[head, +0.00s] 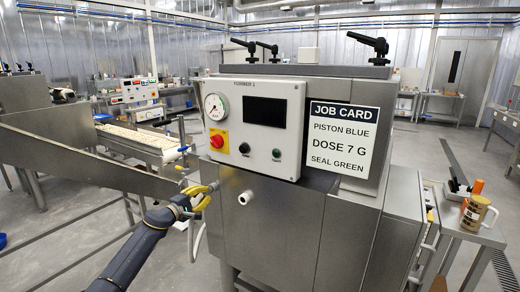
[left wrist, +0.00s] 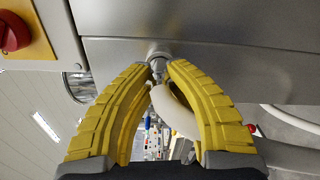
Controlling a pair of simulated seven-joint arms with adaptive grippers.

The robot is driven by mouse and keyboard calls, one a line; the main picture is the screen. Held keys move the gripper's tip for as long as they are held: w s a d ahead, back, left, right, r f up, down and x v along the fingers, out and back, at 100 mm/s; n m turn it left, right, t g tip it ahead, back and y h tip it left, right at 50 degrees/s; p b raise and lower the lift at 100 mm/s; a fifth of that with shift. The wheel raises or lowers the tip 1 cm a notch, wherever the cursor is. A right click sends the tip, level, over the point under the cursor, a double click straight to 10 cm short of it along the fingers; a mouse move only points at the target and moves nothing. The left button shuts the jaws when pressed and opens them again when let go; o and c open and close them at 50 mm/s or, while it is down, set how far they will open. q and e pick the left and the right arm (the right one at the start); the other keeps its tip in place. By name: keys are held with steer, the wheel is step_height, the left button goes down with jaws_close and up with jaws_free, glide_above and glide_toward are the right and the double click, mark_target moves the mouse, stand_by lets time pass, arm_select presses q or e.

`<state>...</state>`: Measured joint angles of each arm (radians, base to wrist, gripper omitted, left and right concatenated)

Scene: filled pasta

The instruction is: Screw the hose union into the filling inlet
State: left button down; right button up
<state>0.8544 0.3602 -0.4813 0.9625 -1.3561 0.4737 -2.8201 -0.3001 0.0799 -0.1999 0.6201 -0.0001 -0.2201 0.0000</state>
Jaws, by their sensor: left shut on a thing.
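My left gripper (head: 212,188) is at the lower left side of the filling machine (head: 290,220). Its yellow fingers also show in the left wrist view (left wrist: 159,72), closed around the metal hose union (left wrist: 158,68). The white hose (left wrist: 175,112) curves down from the union between the fingers; in the head view the hose (head: 197,243) hangs below the gripper. The union's far end lines up with the round grey filling inlet (left wrist: 159,49) on the machine wall and appears to meet it. I cannot tell whether the threads are engaged. My right gripper is not in view.
A white stub (head: 245,197) sticks out of the machine's front, right of the gripper. The control panel (head: 250,125) and job card (head: 338,138) are above. A conveyor (head: 140,141) stands behind at left. A mug (head: 476,213) stands on the right-hand shelf.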

arm_select(q)
steer(key=c, duration=1.3)
jaws_free()
